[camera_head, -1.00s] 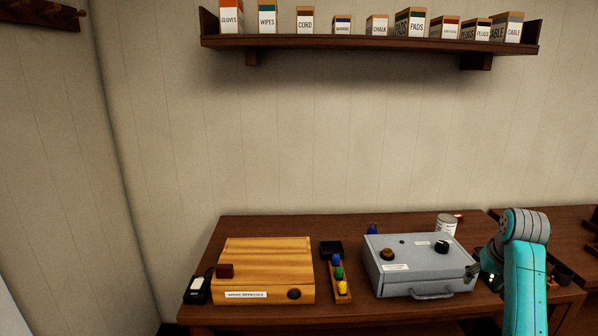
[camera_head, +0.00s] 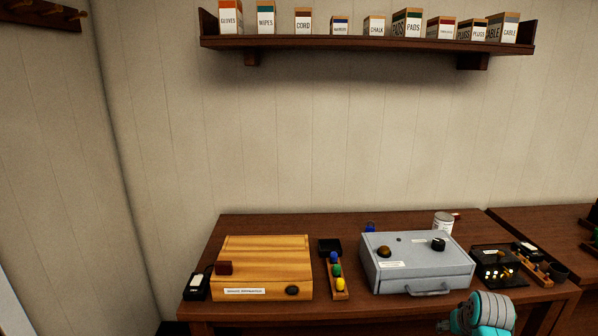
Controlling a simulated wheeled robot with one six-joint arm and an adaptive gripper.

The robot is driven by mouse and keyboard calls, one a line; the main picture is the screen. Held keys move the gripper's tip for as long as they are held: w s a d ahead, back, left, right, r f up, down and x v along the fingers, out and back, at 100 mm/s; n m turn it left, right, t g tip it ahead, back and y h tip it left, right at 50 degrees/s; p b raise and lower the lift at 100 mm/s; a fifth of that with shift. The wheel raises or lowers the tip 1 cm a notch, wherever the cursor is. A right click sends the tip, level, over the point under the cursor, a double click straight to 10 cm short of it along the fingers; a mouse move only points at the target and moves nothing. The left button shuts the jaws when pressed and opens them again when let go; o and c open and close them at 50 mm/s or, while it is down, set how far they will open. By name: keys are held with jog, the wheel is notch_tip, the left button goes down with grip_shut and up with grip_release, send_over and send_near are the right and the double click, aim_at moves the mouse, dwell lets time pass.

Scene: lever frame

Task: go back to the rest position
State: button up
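My turquoise and grey arm (camera_head: 487,313) shows low at the right, in front of the table's front edge. A small dark part at its left side, at the bottom edge of the picture, looks like my gripper (camera_head: 443,327). It is too small and cut off to show its fingers or anything between them. It is apart from the grey box (camera_head: 415,272) with knobs and a front handle, which stands on the table behind it.
The table (camera_head: 345,222) also bears a wooden box (camera_head: 262,258), a rack of coloured knobs (camera_head: 337,272), a black device (camera_head: 196,287), a white can (camera_head: 443,223) and a dark box with lit parts (camera_head: 497,266). A shelf (camera_head: 370,40) of labelled cartons hangs above.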

jog(key=s+a+f+t, duration=0.2)
jog(key=s+a+f, duration=0.8)
jog(key=f, duration=0.4)
jog(key=s+a+f+n+t, duration=0.1)
jog(key=s+a+f, duration=0.15)
jog(key=s, duration=0.55)
jog(key=s+a+f+t, duration=0.1)
jog(key=s+a, duration=0.3)
jog(key=s, duration=0.5)
jog(key=s+a+r+n+t, duration=0.1)
jog(key=s+a+r, duration=0.15)
jog(key=s, duration=0.45)
jog(key=s+a+r+t, duration=0.1)
jog(key=s+a+r, duration=0.15)
jog(key=s, duration=0.55)
jog(key=s+a+r+n+t+y, duration=0.1)
jog(key=s+r+t, duration=0.1)
jog(key=s+r, duration=1)
notch_tip(320, 180, up, 3)
jog(key=shift+s+a+f+t+y, duration=0.15)
jog(key=shift+s+a+t+y, duration=0.15)
jog(key=shift+s+t, duration=0.1)
